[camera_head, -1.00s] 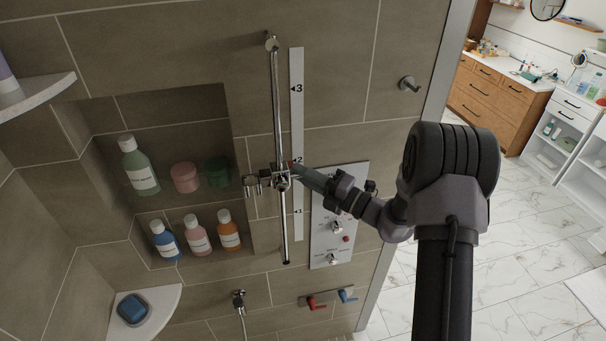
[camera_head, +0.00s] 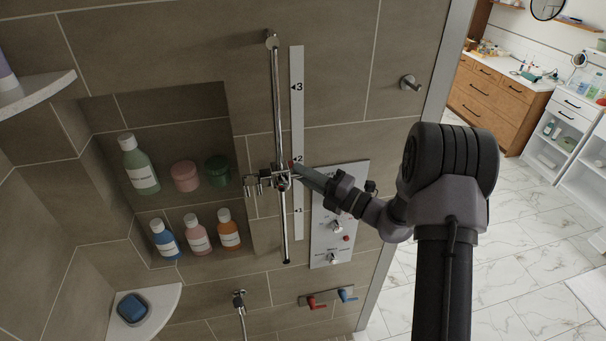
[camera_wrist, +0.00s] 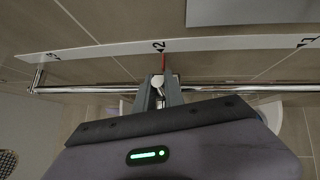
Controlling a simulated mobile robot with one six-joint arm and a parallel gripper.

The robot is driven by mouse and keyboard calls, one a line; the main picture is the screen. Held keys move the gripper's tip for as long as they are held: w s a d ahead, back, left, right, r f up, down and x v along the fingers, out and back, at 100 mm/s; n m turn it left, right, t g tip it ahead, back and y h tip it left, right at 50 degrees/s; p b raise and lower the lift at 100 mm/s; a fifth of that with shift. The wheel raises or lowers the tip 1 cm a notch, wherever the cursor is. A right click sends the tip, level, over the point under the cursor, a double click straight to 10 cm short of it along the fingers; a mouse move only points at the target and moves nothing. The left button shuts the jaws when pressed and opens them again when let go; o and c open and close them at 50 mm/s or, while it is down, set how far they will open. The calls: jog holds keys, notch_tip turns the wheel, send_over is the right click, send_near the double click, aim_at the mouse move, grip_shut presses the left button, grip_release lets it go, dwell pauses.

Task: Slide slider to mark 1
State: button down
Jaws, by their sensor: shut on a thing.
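The chrome slider (camera_head: 267,178) sits on a vertical rail (camera_head: 277,110) on the tiled wall. A white scale strip (camera_head: 297,120) beside the rail bears marks 3, 2 and 1 from top to bottom. The slider is just below mark 2 (camera_head: 297,159) in the head view. In the wrist view a red pointer (camera_wrist: 163,62) on the slider points close to mark 2 (camera_wrist: 159,46); mark 1 (camera_wrist: 308,41) is at the right. My gripper (camera_head: 294,170) is shut on the slider, and its fingers (camera_wrist: 158,88) close around the slider's knob. The exact contact is partly hidden.
A control panel (camera_head: 331,240) with knobs is on the wall right of the strip. A niche left of the rail holds bottles and jars (camera_head: 186,177). The rail below the slider looks clear.

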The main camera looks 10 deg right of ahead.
notch_tip(320, 180, down, 20)
jog(key=b, duration=1.1)
jog(key=shift+r, duration=0.15)
jog(key=c, duration=1.4)
grip_release()
jog(key=shift+c, duration=0.2)
jog(key=b+v, duration=0.1)
jog(key=v, duration=1.6)
jog(key=shift+s+d, duration=0.15)
jog(key=shift+s, duration=0.05)
